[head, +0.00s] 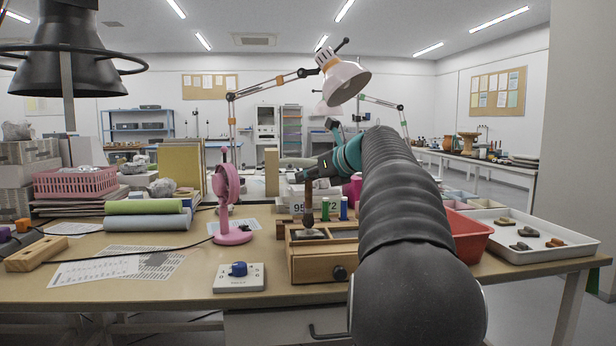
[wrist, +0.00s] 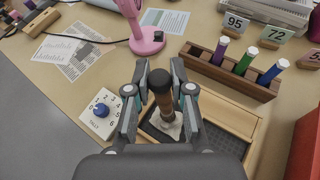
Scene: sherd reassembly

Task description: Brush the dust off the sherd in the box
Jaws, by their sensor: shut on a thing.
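My gripper (head: 308,178) is shut on an upright brush (head: 309,200) with a brown handle. In the wrist view the brush (wrist: 160,88) stands between the two fingers (wrist: 160,100), its dark top towards the camera. The wooden box (head: 312,270) is below it on the table, and the brush's lower end reaches down to or just over the box's dark inside. In the wrist view a pale grey piece, likely the sherd (wrist: 170,130), shows in the box under the brush, partly hidden. I cannot tell whether the brush touches it.
A dial block (head: 238,276) and a pink stand (head: 232,236) are left of the box. A rack with coloured pens (wrist: 228,72) stands behind it. A red bin (head: 468,236) and a white tray with several sherds (head: 500,250) are to the right. Number cards (wrist: 235,22) stand behind the rack.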

